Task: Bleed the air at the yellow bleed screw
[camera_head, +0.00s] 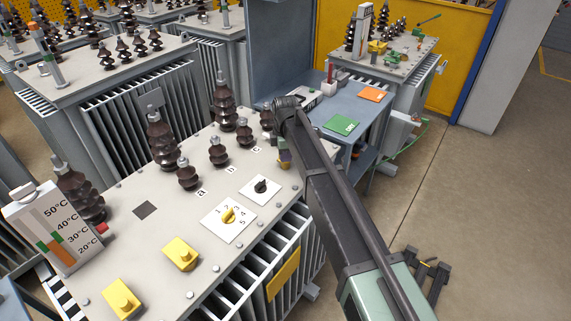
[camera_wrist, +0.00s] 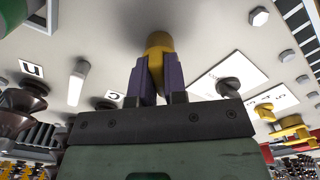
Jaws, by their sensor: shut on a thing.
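The yellow bleed screw (camera_wrist: 158,42) stands on the pale top plate of the transformer (camera_wrist: 120,18). My gripper (camera_wrist: 157,72) is shut on it in the wrist view, with one purple finger on each side. In the head view my arm hides most of the gripper; a small yellow-brown part of the screw (camera_head: 284,157) shows beside the arm on the transformer lid (camera_head: 225,160). I cannot tell from these frames whether the screw is turned.
Brown bushings (camera_head: 222,105) line the lid's back side. A black knob (camera_head: 261,186), a yellow selector (camera_head: 228,215) and yellow blocks (camera_head: 181,254) stand nearby. A temperature gauge (camera_head: 52,228) is at left. A blue bench (camera_head: 365,112) holds green and orange cards. Floor at right is mostly clear.

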